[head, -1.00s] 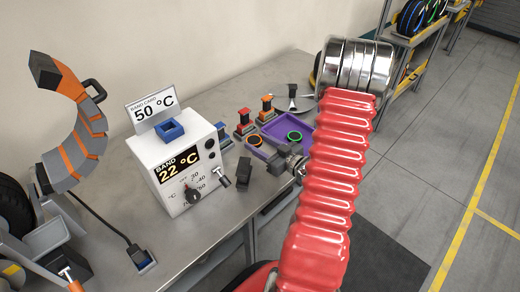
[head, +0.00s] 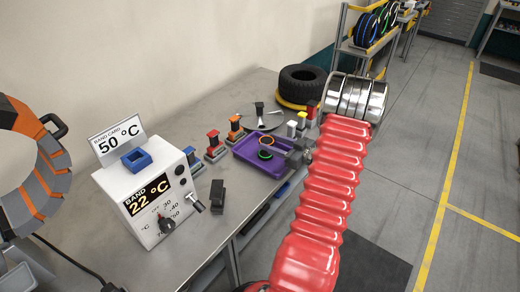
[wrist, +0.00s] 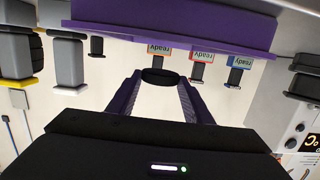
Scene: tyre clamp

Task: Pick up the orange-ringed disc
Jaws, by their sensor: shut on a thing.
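The orange-ringed disc (head: 265,141) is at the tips of my gripper (head: 276,147), which is shut on it. In the head view it appears in front of the purple tray (head: 244,158); its height over the tray is hard to judge. In the wrist view a dark disc (wrist: 160,75) sits between the two purple fingers, and its ring colour is not clear there. A green-ringed disc (head: 265,155) shows just below it in the head view, against the tray. My red arm hides part of the bench to the right.
The white heater box (head: 148,195) with its 50 °C card stands on the left of the bench. A tyre (head: 303,82) lies at the back. A black block (head: 218,196) is nearer.

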